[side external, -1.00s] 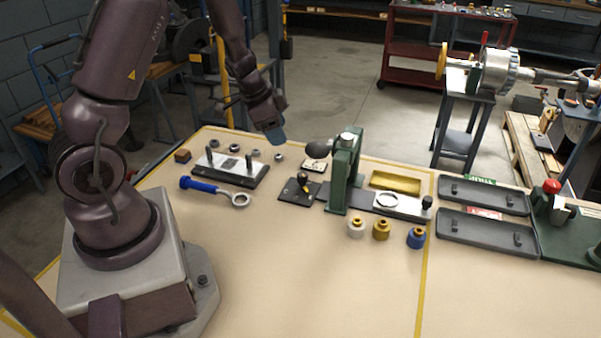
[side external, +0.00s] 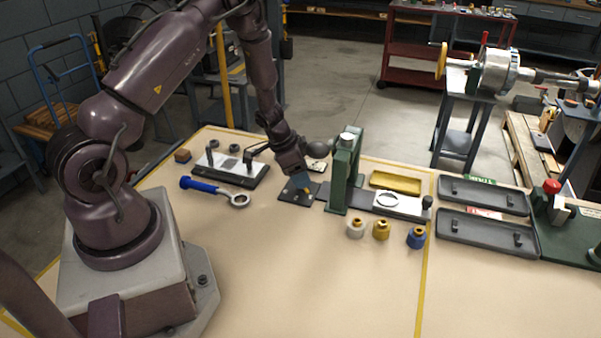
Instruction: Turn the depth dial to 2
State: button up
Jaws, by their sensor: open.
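The depth dial is on a small black plate (side external: 290,197) just left of the green press (side external: 345,172). My gripper (side external: 301,186) is right over this plate, pointing down, and covers the dial's knob, so the dial's setting cannot be read. The jaws are open. Whether they are around the knob or just above it cannot be told at this size.
The press's dark ball handle (side external: 317,148) is close to the right of my wrist. A black fixture with upright pins (side external: 230,172) and a blue-handled wrench (side external: 212,190) lie to the left. White, gold and blue knobbed pieces (side external: 381,230) stand in front right. The front table is clear.

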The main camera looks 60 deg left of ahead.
jog(key=shift+w+f, duration=0.1)
jog(key=shift+f, duration=0.05)
jog(key=shift+c, duration=0.2)
jog(key=c, duration=0.9)
jog(key=shift+m, duration=0.3)
jog(key=m, duration=0.2)
jog(key=m+g+h, duration=0.1)
jog(key=m, duration=0.1)
jog(key=shift+a+h, duration=0.15)
jog(key=shift+h, duration=0.15)
jog(key=shift+m+g+h, duration=0.5)
jog(key=shift+m, duration=1.6)
